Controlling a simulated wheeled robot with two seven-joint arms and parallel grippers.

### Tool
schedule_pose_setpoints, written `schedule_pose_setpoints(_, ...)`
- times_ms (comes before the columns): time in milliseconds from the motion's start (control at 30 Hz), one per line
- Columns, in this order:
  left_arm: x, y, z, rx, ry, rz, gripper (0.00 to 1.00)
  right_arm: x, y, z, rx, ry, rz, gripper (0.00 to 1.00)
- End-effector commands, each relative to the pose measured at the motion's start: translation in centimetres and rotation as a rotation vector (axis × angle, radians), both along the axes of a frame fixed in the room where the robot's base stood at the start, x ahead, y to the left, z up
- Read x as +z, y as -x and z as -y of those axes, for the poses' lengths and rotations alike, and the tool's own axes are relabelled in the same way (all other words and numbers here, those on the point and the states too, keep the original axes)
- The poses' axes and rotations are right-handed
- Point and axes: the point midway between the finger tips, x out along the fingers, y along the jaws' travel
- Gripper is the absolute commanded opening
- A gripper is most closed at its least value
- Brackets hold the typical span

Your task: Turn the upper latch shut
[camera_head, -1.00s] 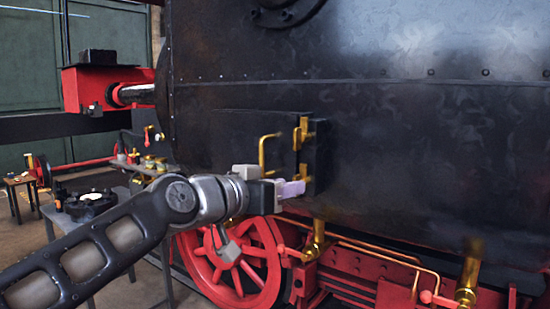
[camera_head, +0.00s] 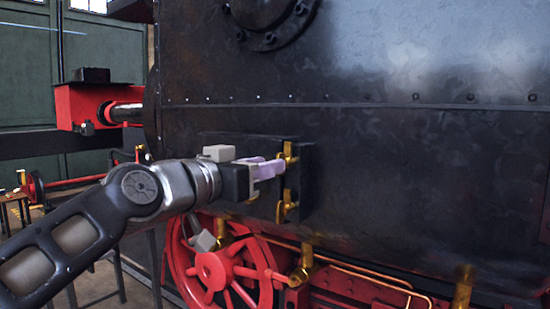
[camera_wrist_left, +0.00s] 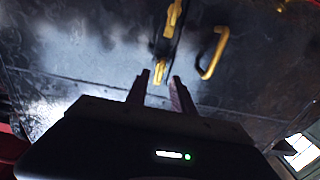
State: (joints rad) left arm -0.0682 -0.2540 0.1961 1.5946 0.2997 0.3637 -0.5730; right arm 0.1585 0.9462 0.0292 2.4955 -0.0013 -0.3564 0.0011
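The upper latch (camera_head: 288,156) is a brass piece on the dark raised edge of a small black door (camera_head: 222,138) in the locomotive's side. The lower latch (camera_head: 286,208) sits below it. My left gripper (camera_head: 272,169) is level with the upper latch, its pale fingertips close to its left side; contact is unclear. In the left wrist view the left gripper (camera_wrist_left: 160,82) has two separated fingers with nothing gripped. The upper latch (camera_wrist_left: 160,72) shows just beyond the tips, the lower latch (camera_wrist_left: 173,18) farther off. The brass door handle (camera_wrist_left: 213,53) is mostly hidden behind my gripper in the head view.
The black locomotive wall (camera_head: 420,160) stands close behind the gripper. Below are a red spoked wheel (camera_head: 215,270) and brass pipes (camera_head: 350,272). A red buffer beam (camera_head: 78,105) juts out at the left. The wall right of the latches is clear.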

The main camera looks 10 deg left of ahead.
Motion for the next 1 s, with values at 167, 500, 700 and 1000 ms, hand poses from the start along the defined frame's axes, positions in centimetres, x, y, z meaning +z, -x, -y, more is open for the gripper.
schedule_pose_setpoints(167,0.2,-2.5,1.0,0.0,0.001,-0.002,0.29,1.3,0.0,0.0,0.0,0.0,-0.001,0.0)
schedule_pose_setpoints(500,0.0,-3.5,1.3,0.001,0.001,0.0,0.29,1.5,0.0,0.0,0.0,0.0,-0.001,0.0)
schedule_pose_setpoints(700,0.0,-3.4,1.3,0.001,0.001,0.0,0.18,1.5,0.0,0.0,0.0,0.0,-0.001,0.0)
schedule_pose_setpoints(1000,0.0,-3.4,1.3,0.001,0.001,0.0,0.0,1.5,0.0,0.0,0.0,0.0,-0.001,0.0)
